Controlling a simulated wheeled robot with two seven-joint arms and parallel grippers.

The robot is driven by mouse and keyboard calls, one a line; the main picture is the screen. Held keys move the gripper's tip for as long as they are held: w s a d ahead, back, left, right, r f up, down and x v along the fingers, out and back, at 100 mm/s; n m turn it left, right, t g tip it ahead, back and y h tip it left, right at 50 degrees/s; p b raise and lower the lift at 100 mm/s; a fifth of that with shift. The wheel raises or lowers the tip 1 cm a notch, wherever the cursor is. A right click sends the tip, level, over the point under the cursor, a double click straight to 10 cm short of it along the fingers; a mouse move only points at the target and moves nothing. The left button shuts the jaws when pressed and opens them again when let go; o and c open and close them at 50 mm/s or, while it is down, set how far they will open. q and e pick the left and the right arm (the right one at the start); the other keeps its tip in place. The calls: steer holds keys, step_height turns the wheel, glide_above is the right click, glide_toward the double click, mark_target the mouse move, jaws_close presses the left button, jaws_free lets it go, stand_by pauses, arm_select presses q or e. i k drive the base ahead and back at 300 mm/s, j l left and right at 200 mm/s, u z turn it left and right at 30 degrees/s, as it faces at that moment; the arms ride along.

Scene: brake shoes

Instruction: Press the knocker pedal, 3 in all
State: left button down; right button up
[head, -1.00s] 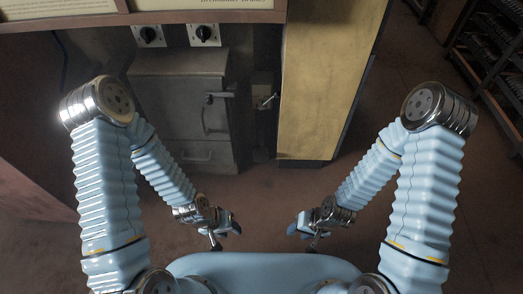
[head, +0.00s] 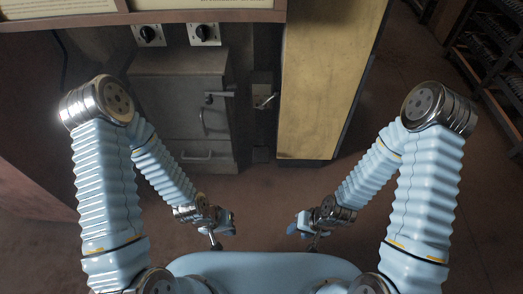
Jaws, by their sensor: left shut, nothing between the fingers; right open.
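No part can be made out for certain as the knocker pedal. A small dark block (head: 261,155) sits low at the foot of the dark column between the grey cabinet and the yellow panel; I cannot tell whether it is the pedal. Above it, a small box with a metal lever (head: 264,100) is fixed to the column. My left gripper (head: 228,228) is shut and empty, in front of my base and well short of the cabinet. My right gripper (head: 295,229) is open and empty, level with the left one. Neither touches anything.
The grey metal cabinet (head: 180,110) has a latch and handles, with two black rotary switches (head: 204,34) above it. A yellow panel (head: 325,80) stands right of the column. Dark racks (head: 490,60) stand at the far right. The brown floor (head: 262,195) before the cabinet is clear.

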mark_target(260, 153)
steer(key=i+l, duration=0.15)
steer(key=l, duration=0.2)
steer(key=i+l, duration=0.15)
steer(key=l, duration=0.2)
steer(key=i+l+u, duration=0.1)
steer(key=l, duration=0.25)
steer(key=i+l, duration=0.2)
steer(key=l, duration=0.15)
steer(key=i+l, duration=0.15)
steer(key=l, duration=0.2)
